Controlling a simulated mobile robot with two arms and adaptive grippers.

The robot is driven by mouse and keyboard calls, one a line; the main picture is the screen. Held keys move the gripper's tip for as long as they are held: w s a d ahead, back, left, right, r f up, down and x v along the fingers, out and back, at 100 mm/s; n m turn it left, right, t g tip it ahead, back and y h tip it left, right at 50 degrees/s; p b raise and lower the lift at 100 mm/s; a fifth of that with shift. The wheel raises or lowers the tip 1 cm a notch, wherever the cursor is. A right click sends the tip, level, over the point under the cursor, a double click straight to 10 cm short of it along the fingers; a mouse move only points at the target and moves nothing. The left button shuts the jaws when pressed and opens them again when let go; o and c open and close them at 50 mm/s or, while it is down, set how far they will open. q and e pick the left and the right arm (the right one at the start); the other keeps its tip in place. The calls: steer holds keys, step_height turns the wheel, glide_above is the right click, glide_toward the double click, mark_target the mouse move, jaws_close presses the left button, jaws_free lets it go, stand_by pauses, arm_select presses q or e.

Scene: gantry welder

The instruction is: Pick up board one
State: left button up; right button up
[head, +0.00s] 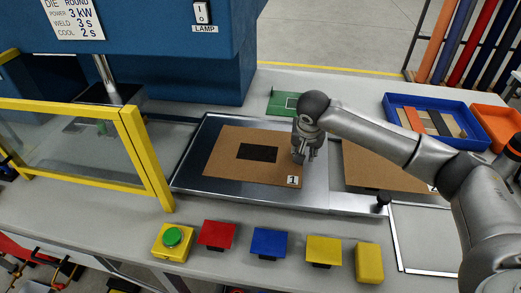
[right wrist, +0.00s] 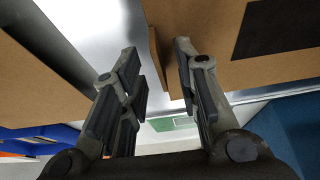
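Board one (head: 228,168) is a flat brown board with a dark rectangle in its middle and a "1" label at its front right corner. It lies on a grey metal plate (head: 190,178). My right gripper (head: 302,156) is at the right edge of board one, pointing down. In the right wrist view, the fingers (right wrist: 156,56) stand apart, with the edge of board one (right wrist: 220,45) between them and no clear grip on it. My left gripper is not in view.
A second brown board (head: 372,170) lies just right of my right gripper. A yellow-framed clear guard (head: 140,150) stands at left. Coloured buttons (head: 268,242) line the front. A blue tray (head: 450,105) and a green piece (head: 283,101) are behind.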

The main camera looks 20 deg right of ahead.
steer(key=shift+f, duration=0.15)
jaws_close()
